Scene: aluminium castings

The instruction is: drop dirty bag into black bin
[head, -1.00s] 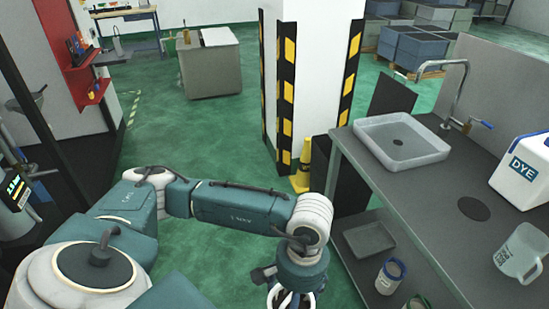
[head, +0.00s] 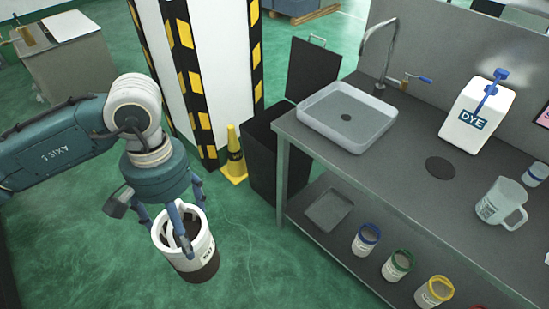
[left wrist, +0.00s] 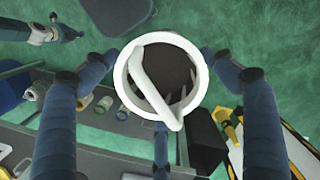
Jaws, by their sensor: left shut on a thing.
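The dirty bag (head: 187,248) has a white labelled collar, a dark lower part and a white bar across its top. My left gripper (head: 180,224) is shut on it and holds it upright above the green floor. In the left wrist view the white rim and dark inside of the bag fill the middle between the fingers. The black bin (head: 277,155) stands between the bench and the striped pillar, its lid (head: 313,70) raised. The bag is left of the bin and nearer to me. My right gripper (left wrist: 58,32) seems to show small at the top left of the wrist view; its jaws are unclear.
A yellow cone (head: 234,160) stands between the striped pillar (head: 215,60) and the bin. The grey bench (head: 400,185) carries a sink tray (head: 347,115), a DYE container (head: 476,115) and a jug (head: 501,203). Several jars stand on its lower shelf. The floor around the bag is clear.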

